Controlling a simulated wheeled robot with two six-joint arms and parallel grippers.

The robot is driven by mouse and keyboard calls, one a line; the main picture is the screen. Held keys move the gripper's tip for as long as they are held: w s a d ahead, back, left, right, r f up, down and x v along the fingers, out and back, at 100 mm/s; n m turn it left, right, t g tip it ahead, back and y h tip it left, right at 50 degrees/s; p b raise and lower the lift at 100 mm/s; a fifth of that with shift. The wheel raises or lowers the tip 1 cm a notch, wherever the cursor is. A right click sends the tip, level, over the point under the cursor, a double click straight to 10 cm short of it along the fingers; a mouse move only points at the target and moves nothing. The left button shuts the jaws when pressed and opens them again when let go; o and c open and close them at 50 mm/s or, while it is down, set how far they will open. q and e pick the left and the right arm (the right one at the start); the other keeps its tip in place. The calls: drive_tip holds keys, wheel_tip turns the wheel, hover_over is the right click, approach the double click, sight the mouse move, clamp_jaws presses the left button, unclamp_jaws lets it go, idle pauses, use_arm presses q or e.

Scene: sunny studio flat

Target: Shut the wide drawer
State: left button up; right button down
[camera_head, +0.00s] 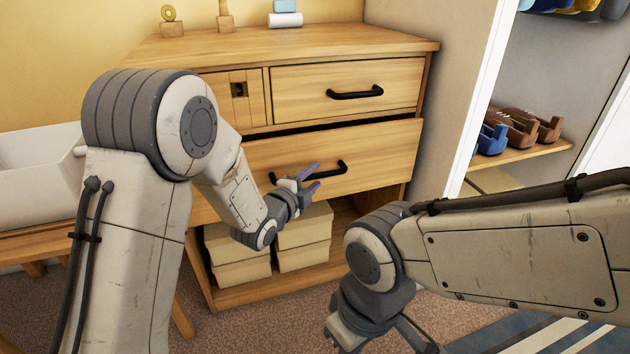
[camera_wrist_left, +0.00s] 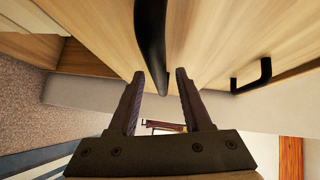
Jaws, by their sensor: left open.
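The wide drawer (camera_head: 385,154) of the wooden dresser stands a little out, with a dark gap along its top edge. Its black bar handle (camera_head: 333,172) runs across the front. My left gripper (camera_head: 314,179) is open at the handle, its purplish fingers pointing toward the drawer front. In the left wrist view the handle (camera_wrist_left: 150,45) shows in the space between the two fingertips (camera_wrist_left: 160,76); the jaws are not closed on it. My right gripper (camera_head: 378,338) hangs low at the bottom edge, partly cut off, away from the drawer.
An upper drawer (camera_head: 300,92) with a black handle sits flush above. Lidded boxes (camera_head: 304,236) fill the open shelf below. Small items stand on the dresser top (camera_head: 330,40).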

use_arm(q)
drive_tip(key=shift+w+d+f, duration=0.1)
drive_tip(key=shift+w+d, duration=0.15)
drive_tip(key=shift+w, duration=0.3)
clamp_jaws()
idle(1.1)
